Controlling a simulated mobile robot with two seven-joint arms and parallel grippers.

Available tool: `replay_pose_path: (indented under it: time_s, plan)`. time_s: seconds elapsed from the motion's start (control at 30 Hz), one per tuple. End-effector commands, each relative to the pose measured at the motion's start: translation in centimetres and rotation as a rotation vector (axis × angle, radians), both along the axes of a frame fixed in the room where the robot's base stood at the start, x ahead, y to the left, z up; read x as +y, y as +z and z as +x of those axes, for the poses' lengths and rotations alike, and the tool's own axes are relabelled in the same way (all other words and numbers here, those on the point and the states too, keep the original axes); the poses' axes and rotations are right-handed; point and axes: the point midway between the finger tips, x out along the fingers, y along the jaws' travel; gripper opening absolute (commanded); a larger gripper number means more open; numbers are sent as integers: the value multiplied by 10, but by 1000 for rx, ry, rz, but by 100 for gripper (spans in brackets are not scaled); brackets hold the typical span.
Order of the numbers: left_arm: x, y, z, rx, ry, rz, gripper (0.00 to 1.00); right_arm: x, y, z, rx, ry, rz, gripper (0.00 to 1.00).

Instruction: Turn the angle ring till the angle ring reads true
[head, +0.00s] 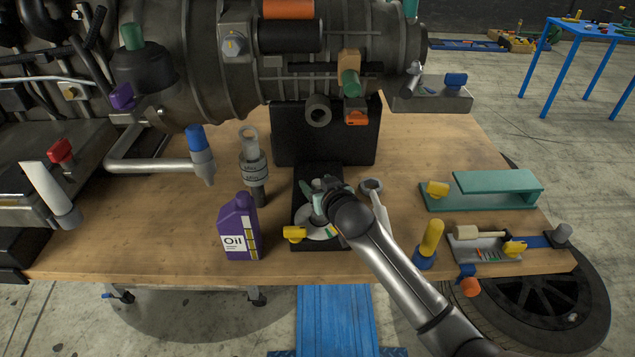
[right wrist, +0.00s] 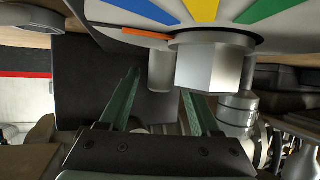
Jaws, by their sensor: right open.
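The angle ring (head: 318,232) is a pale disc with coloured sectors on a black stand, partly covered by my right arm. In the right wrist view the ring (right wrist: 160,28) fills the top, with blue, yellow and green wedges. A silver hex piece (right wrist: 208,72) sticks out from its middle, and an orange strip (right wrist: 132,33) lies beside it. My right gripper (head: 316,196) is over the ring in the head view. Its green fingers (right wrist: 160,90) are apart, near the hex piece; contact is unclear. The ring's exact reading is hidden. My left gripper is not in view.
A purple oil bottle (head: 237,228) stands left of the ring's stand. A torque tool (head: 253,170) stands behind it. The engine (head: 210,60) hangs overhead. A green bracket (head: 490,190) and a tray of tools (head: 485,246) are at the right.

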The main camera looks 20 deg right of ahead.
Motion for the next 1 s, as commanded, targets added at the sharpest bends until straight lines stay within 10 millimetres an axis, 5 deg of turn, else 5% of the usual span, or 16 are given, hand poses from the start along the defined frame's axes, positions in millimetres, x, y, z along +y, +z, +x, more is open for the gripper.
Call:
replay_pose_path:
  time_s: [0.27, 0.83, 1.0]
  plan:
    - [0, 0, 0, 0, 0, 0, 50, 0, 0, 1, -1, 0, 0, 64]
    - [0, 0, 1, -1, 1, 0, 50, 0, 0, 1, -1, 0, 0, 0]
    - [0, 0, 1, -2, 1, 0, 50, 0, 0, 1, 0, 0, 0, 0]
